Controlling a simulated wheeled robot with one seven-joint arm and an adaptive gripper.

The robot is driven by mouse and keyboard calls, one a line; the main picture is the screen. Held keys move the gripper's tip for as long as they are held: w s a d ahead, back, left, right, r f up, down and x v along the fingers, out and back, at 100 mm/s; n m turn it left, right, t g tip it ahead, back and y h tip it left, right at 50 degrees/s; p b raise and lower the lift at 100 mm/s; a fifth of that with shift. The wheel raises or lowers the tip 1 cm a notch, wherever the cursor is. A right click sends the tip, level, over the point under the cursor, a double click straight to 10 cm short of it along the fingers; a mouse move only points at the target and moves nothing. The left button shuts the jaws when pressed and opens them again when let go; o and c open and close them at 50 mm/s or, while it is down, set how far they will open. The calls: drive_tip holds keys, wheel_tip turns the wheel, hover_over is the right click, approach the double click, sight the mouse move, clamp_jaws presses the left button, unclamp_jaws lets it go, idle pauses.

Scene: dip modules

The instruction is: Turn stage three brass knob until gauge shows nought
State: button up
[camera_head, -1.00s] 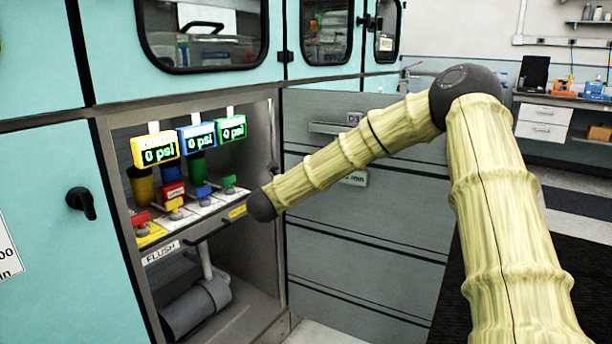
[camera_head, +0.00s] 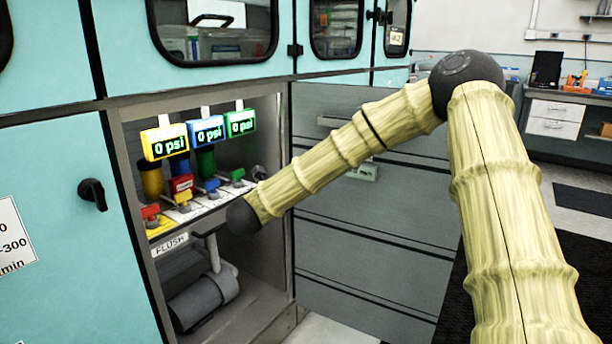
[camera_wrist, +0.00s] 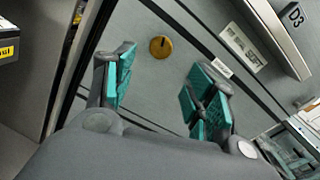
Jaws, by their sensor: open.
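A round brass knob (camera_wrist: 160,47) with a dark mark on its face sits on a grey panel in the wrist view. My gripper (camera_wrist: 163,80) is open and empty; its teal-padded fingers stand on either side of the line to the knob, apart from it. In the head view I cannot make out the knob, and my gripper is mostly hidden by the dark wrist end of my arm. Three gauges read "0 psi": yellow (camera_head: 164,142), blue (camera_head: 206,131) and green (camera_head: 240,122). I cannot tell which belongs to stage three.
The gauges stand in an open cabinet bay with coloured valves below and a "FLUSH" label (camera_head: 170,244) on its front edge. A grey cylinder (camera_head: 205,300) lies at the bottom. Grey drawers (camera_head: 370,230) stand to the right. A "D3" label (camera_wrist: 295,14) shows in the wrist view.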

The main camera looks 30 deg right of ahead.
drive_tip(key=shift+v, duration=1.05)
drive_tip(key=s+a+f+n+t+y, duration=0.1)
drive_tip(key=a+f+n+y, duration=0.25)
drive_tip(key=f+n, duration=0.5)
drive_tip(key=s+a+f+n+t+y, duration=0.1)
drive_tip(key=s+a+f+n+y, duration=0.15)
drive_tip(key=a+f+n, duration=0.65)
drive_tip(key=s+f+n+t+y, duration=0.1)
drive_tip(key=f+n+y, duration=0.3)
drive_tip(key=f, duration=0.9)
drive_tip(key=s+a+f+n+g+y, duration=0.25)
drive_tip(key=s+f+n, duration=0.35)
drive_tip(key=s+f, duration=0.4)
drive_tip(key=s+a+f+n+g+y, duration=0.2)
drive_tip(key=s+a+f+n+g, duration=0.15)
drive_tip(key=s+f+n, duration=0.5)
drive_tip(key=s+f+n+g+y, duration=0.1)
drive_tip(key=s+f+n+g, duration=0.25)
drive_tip(key=s, duration=0.85)
drive_tip(key=s+f+n+g, duration=0.3)
drive_tip(key=s+f+n, duration=0.1)
drive_tip(key=s, duration=0.8)
wheel_tip(320, 180, up, 31)
drive_tip(key=p, duration=3)
drive_tip(key=shift+d+t+p, duration=0.15)
drive_tip(key=shift+t+p, duration=0.2)
drive_tip(key=shift+p, duration=0.05)
